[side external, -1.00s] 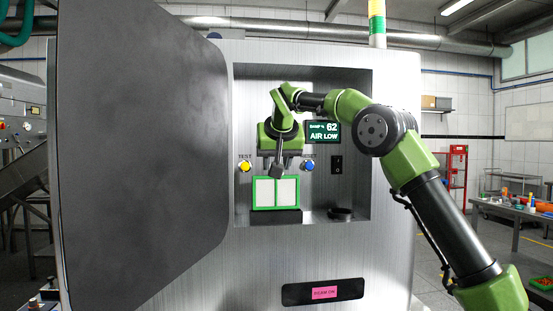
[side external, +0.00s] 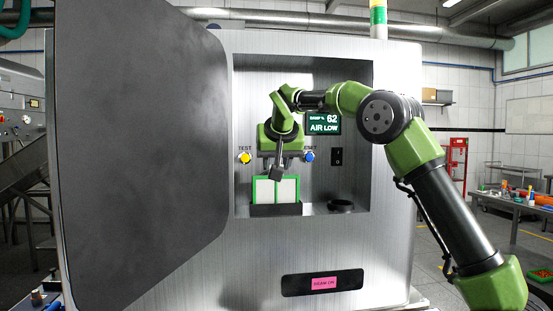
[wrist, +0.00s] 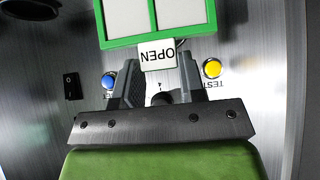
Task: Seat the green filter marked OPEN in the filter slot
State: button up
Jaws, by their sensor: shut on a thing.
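The green-framed filter (side external: 264,191) has two pale panes and stands upright in the cabinet recess. Its lower edge is hidden behind the front of the dark filter slot (side external: 276,210), so it appears to sit down in it. In the wrist view the filter (wrist: 153,38) carries a white tag marked OPEN (wrist: 157,54). My gripper (side external: 277,174) is above the filter and shut on its tag end. In the wrist view the fingers of my gripper (wrist: 160,72) stand on both sides of the tag. The filter's full depth in the slot cannot be seen.
A yellow TEST button (side external: 245,158) and a blue RESET button (side external: 309,157) flank my gripper closely. A screen (side external: 323,123) reads 62 and AIR LOW. A black switch (side external: 336,157) and a dark round dish (side external: 341,206) are at right. The large open door (side external: 140,150) stands left.

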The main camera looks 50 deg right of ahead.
jog(key=shift+f, duration=0.5)
jog(key=o, duration=1.2)
jog(key=v, duration=1)
